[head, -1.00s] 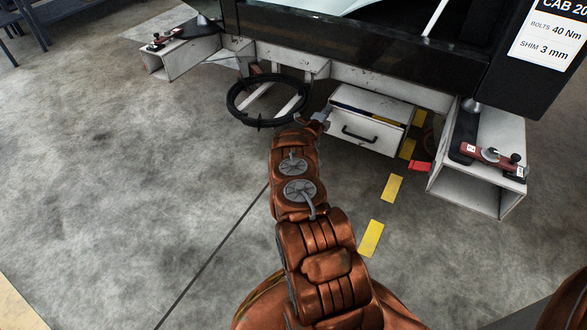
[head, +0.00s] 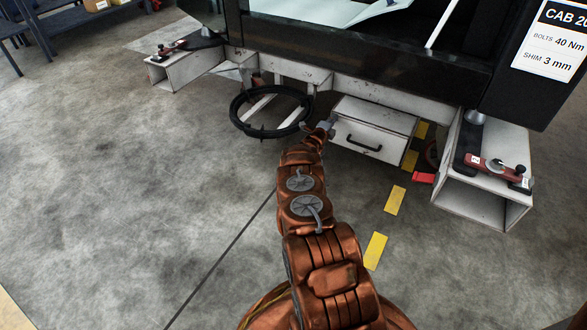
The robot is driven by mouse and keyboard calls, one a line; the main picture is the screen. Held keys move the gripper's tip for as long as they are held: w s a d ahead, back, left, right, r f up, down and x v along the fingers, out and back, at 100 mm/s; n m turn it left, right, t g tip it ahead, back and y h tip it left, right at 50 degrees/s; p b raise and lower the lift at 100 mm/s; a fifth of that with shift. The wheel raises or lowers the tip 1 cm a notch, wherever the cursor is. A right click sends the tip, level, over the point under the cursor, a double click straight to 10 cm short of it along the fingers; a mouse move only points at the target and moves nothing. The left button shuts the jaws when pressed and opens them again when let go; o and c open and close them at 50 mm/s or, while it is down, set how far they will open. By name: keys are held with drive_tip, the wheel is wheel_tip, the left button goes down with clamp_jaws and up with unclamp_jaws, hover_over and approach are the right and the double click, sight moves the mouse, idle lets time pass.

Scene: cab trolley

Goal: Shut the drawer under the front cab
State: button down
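The white drawer (head: 366,143) with a black bar handle sits under the front of the dark cab (head: 380,56). Its front looks flush with the white housing (head: 376,113) above it, and no opening shows along its top edge. My gripper (head: 329,127) is at the upper left corner of the drawer front, touching or very close to it. The fingers are small and partly hidden by my copper-coloured arm, so I cannot tell whether they are open or shut.
A coiled black hose (head: 270,130) hangs left of the drawer. A white bracket box (head: 484,188) with a red-handled tool stands at right, another bracket (head: 172,70) at left. A red item (head: 424,178) lies right of the drawer. Floor in front is open.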

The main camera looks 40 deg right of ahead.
drive_tip(key=shift+s+d+r, duration=0.1)
drive_tip(key=shift+d+r, duration=0.15)
drive_tip(key=shift+r, duration=0.35)
drive_tip(key=f+p+v, duration=0.1)
drive_tip(key=p+v, duration=0.6)
drive_tip(key=v, duration=0.7)
drive_tip(key=shift+a, duration=0.25)
